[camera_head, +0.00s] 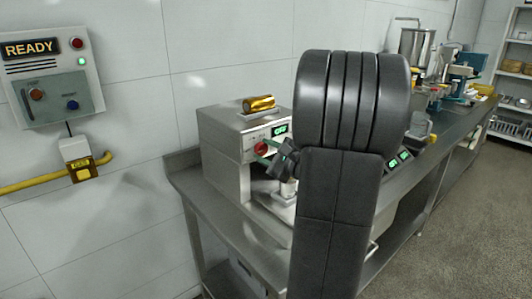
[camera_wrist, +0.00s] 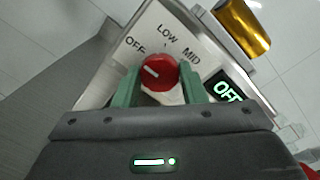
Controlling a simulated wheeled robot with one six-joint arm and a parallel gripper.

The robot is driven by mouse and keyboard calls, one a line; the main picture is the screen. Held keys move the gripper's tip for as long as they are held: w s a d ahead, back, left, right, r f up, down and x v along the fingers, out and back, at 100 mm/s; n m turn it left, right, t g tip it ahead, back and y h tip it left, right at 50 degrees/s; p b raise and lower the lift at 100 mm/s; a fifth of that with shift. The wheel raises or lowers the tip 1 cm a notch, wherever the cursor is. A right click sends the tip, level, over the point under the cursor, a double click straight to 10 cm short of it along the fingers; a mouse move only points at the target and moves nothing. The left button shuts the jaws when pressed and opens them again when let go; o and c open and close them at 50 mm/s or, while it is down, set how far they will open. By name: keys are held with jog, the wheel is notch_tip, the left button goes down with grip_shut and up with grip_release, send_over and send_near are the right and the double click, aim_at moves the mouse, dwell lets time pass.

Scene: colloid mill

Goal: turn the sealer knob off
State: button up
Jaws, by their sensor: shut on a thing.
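The sealer is a grey metal box (camera_head: 222,150) on the steel bench, with a red knob (camera_head: 261,148) on its front. In the wrist view, the red knob (camera_wrist: 158,72) sits between the green fingers of my gripper (camera_wrist: 160,82), which is shut on it. The knob's white mark points up-left, towards the OFF side of the printed OFF, LOW and MID labels. A display (camera_wrist: 228,90) right of the knob shows green letters that look like OFF, partly cut by my gripper. In the head view, my arm hides part of the sealer's right side.
A gold roll (camera_head: 259,104) lies on top of the sealer. A wall panel (camera_head: 50,66) reading READY hangs at left, above a yellow pipe (camera_head: 30,183). The steel bench (camera_head: 455,122) runs back to the right with other machines. The floor (camera_head: 460,220) at right is clear.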

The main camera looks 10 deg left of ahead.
jog(key=o, duration=1)
jog(key=b+v, duration=0.1)
jog(key=v, duration=1.3)
jog(key=shift+a, duration=0.1)
jog(key=shift+a, duration=0.1)
jog(key=p+x, duration=0.1)
jog(key=x, duration=1.2)
jog(key=shift+w+a, duration=0.25)
jog(key=shift+w, duration=0.1)
